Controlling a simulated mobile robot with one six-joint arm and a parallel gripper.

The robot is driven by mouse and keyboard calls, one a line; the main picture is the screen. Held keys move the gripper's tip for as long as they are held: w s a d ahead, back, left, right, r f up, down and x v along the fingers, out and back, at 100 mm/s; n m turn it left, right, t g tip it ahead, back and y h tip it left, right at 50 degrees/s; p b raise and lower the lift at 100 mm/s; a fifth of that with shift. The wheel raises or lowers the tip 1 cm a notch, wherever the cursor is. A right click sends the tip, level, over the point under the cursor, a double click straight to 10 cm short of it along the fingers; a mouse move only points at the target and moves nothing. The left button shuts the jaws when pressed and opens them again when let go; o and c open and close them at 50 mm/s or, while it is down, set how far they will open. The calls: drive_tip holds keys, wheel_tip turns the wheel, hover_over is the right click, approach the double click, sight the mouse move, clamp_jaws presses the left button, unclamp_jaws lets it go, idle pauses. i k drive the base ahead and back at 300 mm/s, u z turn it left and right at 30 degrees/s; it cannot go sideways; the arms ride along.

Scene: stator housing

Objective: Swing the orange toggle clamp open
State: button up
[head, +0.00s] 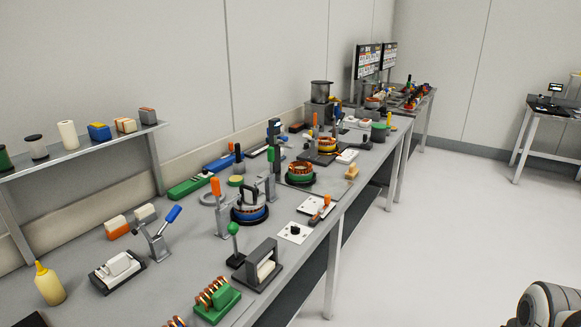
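Several orange-handled devices stand on the long grey workbench (190,262) in the head view, and I cannot tell for sure which is the task's clamp. A toggle clamp with an upright orange handle (216,188) stands left of a copper-wound stator on a blue base (249,212). A smaller upright orange handle (315,123) is farther back, by a yellow stator (327,144).
A blue-handled clamp (165,228), a green-knobbed lever (234,240), a dark frame (258,264) and a green coil holder (217,300) crowd the near bench. A shelf (85,145) stands at left. The floor (450,230) right of the bench is clear.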

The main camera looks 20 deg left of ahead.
sight(215, 186)
drive_tip(key=u, duration=0.75)
drive_tip(key=i, duration=1.2)
drive_tip(key=u, duration=0.85)
drive_tip(key=k, duration=0.85)
drive_tip(key=u, duration=0.1)
drive_tip(key=i, duration=0.95)
drive_tip(key=z, duration=0.1)
